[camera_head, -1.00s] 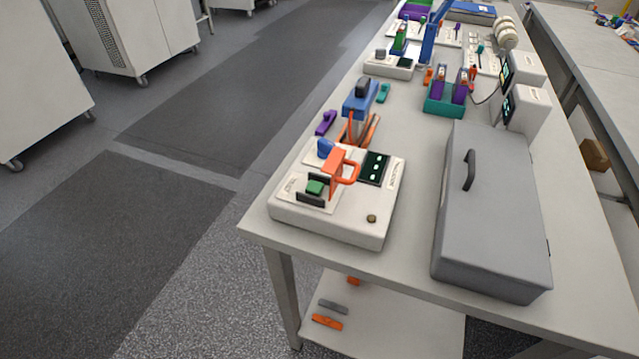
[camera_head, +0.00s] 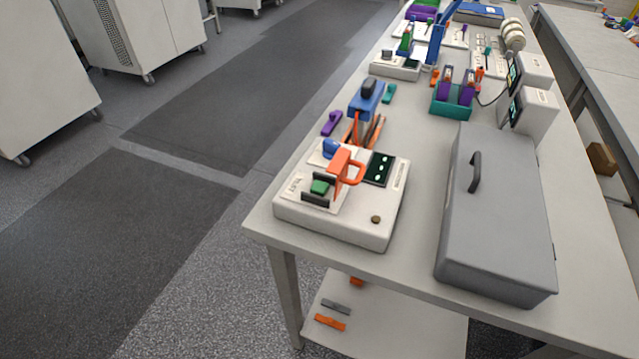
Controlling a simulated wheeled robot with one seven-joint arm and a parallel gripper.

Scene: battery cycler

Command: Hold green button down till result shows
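The battery cycler is a white box (camera_head: 345,229) on the near left corner of the table. A green button (camera_head: 320,187) sits on its top between dark side guards. An orange handle-like part (camera_head: 350,170) stands upright just behind the button. A dark display panel (camera_head: 379,168) with a few pale marks is on the right of the box top; its marks are too small to read. A blue knob (camera_head: 331,148) is at the back left of the box. A small round brass-coloured part (camera_head: 376,219) is near its front right. My gripper is not in view.
A large grey case (camera_head: 492,225) with a dark handle stands right of the cycler. Behind are a blue tool (camera_head: 366,98), a teal holder (camera_head: 453,106) with purple items and small screens (camera_head: 515,110). Open floor (camera_head: 120,220) lies left of the table.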

